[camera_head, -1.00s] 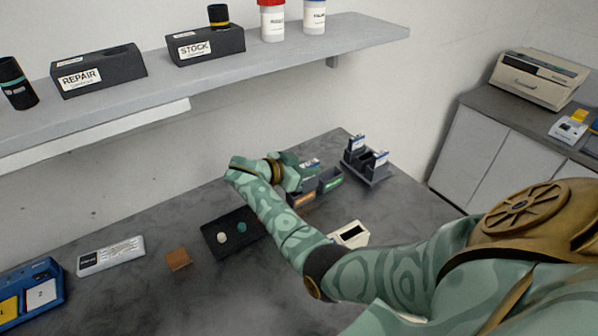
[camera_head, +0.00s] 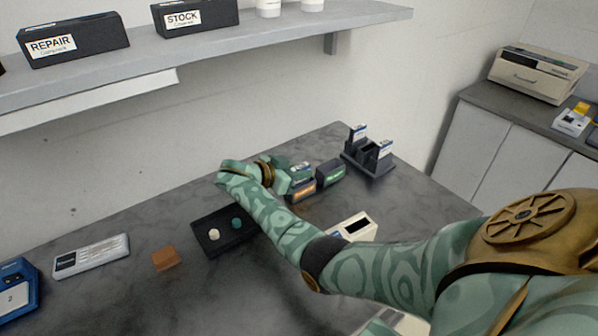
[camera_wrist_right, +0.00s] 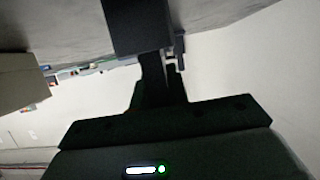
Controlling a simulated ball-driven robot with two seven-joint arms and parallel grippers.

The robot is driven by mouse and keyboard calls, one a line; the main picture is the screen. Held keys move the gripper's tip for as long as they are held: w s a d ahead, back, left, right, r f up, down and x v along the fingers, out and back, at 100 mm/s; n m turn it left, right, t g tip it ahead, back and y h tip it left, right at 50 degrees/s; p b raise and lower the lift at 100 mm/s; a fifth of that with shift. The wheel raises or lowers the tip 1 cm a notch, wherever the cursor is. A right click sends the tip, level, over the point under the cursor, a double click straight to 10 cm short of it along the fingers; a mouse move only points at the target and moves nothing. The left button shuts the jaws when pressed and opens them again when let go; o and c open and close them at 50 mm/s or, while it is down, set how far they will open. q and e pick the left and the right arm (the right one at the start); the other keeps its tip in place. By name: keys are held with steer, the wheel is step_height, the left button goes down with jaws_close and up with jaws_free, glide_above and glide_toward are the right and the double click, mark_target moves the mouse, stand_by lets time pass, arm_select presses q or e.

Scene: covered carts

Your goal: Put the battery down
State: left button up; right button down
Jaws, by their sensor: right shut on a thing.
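My right gripper (camera_head: 288,178) is at the back of the grey worktop, partly hidden by its own wrist and hand. It is shut on the battery (camera_head: 302,171), a small piece with a white and blue label, just behind and above a dark box with an orange label (camera_head: 301,190). I cannot tell whether the battery touches that box. A similar box with a green label (camera_head: 330,172) stands to its right. In the right wrist view, a dark block (camera_wrist_right: 137,25) shows at the fingers (camera_wrist_right: 163,75). My left gripper is not in view.
A dark rack (camera_head: 368,160) with blue-and-white-labelled pieces stands at the right. A black tray (camera_head: 216,241) with two round pieces, a white box (camera_head: 357,227) and a brown block (camera_head: 165,259) lie nearer. The shelf (camera_head: 250,40) hangs above.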

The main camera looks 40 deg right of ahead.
steer(key=c, duration=1.7)
jaws_free()
steer(key=shift+f, duration=0.15)
steer(key=o, duration=0.3)
steer(key=shift+o, duration=0.2)
steer(key=shift+a+r, duration=0.1)
steer(key=shift+r, duration=0.2)
steer(key=v, duration=1.1)
steer(key=shift+a, duration=0.35)
steer(key=shift+w+r, duration=0.1)
steer(key=shift+w, duration=0.05)
